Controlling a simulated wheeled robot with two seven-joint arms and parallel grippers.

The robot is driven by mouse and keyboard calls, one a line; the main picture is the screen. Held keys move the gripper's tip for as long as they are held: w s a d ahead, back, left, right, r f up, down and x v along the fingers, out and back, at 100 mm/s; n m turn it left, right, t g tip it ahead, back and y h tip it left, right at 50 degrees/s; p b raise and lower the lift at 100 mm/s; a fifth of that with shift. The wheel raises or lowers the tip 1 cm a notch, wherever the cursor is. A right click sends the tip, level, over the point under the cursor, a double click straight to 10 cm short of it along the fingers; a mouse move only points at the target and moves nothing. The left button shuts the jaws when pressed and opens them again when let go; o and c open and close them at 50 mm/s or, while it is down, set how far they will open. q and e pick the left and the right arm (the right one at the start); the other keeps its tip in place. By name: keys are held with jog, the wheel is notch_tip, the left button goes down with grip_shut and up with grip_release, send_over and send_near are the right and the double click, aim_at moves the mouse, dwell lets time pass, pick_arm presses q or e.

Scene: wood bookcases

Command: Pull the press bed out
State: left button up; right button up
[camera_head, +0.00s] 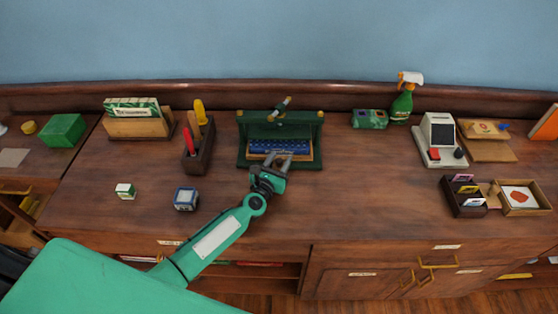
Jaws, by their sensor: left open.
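A dark green press (245,124) stands at the back middle of the wooden counter, with a handle (281,107) at its top. Its bed (305,154) is a wooden tray low in the frame, with a dark blue ribbed block (266,146) at its back. My left gripper (279,161) is open, with its fingers pointing at the front of the bed and covering part of its front edge. I cannot tell whether the fingers touch the bed. My right gripper is not in view.
Left of the press stand a dark tool caddy (198,160), a card holder (140,128) and two small boxes (186,199). To the right are a green spray bottle (402,104), a card terminal (438,140) and a dark organizer (463,196). The counter right of my gripper (365,195) is clear.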

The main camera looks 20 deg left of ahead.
pick_arm(q)
grip_shut()
jog(key=shift+s, duration=0.1)
jog(key=shift+s+d, duration=0.1)
jog(key=shift+s, duration=0.2)
jog(key=s+d, duration=0.1)
jog(key=s, duration=0.4)
jog(key=s+d+b, duration=0.1)
jog(key=s+d, duration=0.1)
jog(key=s, duration=0.4)
jog(key=s+d, duration=0.2)
jog(key=s, duration=0.4)
jog(key=shift+s, duration=0.25)
grip_release()
jog(key=shift+s, duration=0.1)
